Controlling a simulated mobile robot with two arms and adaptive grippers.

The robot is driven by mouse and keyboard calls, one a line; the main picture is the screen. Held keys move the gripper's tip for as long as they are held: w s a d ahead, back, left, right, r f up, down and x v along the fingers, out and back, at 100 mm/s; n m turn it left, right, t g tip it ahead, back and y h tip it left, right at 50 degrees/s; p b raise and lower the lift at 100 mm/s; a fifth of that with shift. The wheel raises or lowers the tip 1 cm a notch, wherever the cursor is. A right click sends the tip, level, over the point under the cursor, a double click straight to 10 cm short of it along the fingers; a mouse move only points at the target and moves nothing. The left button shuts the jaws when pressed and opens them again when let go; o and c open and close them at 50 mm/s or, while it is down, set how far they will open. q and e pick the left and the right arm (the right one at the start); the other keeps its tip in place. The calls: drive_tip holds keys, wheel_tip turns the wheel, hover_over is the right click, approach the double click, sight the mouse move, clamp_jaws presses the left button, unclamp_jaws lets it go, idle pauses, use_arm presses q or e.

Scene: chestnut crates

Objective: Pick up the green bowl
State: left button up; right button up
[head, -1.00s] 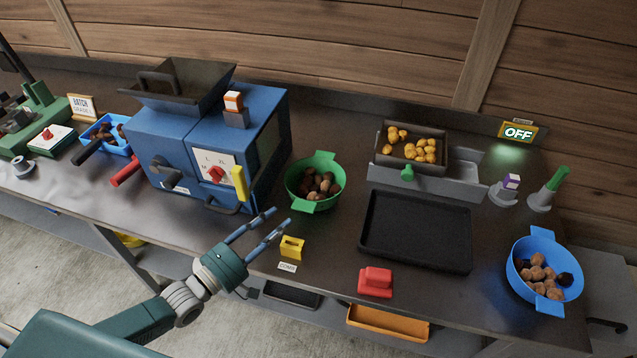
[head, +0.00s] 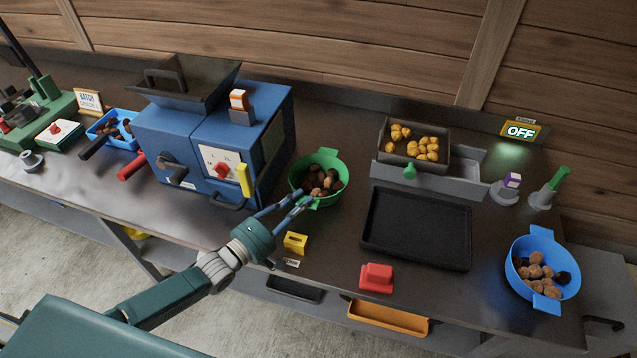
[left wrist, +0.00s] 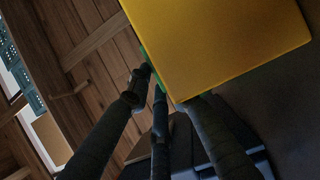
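The green bowl (head: 335,161) stands on the dark worktop, right of the blue machine, with brown chestnuts inside. It has two green tab handles, one at the back and one at the front. My left gripper (head: 303,200) reaches the bowl's front side, with its fingertips close to the front handle. The two fingers look apart; whether they touch the bowl I cannot tell. In the left wrist view the dark fingers (left wrist: 165,85) are spread, with a small strip of green near the tips. A large yellow surface (left wrist: 220,40) hides most of the bowl there. My right gripper is not in view.
A yellow block (head: 296,243) stands just right of my left gripper. The blue machine (head: 175,135) is close on the left. A black tray (head: 415,228), a red block (head: 376,278) and a blue bowl (head: 520,284) of chestnuts lie to the right.

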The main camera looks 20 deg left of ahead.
use_arm(q)
clamp_jaws()
drive_tip(key=shift+r, duration=0.6)
wheel_tip(320, 180, up, 19)
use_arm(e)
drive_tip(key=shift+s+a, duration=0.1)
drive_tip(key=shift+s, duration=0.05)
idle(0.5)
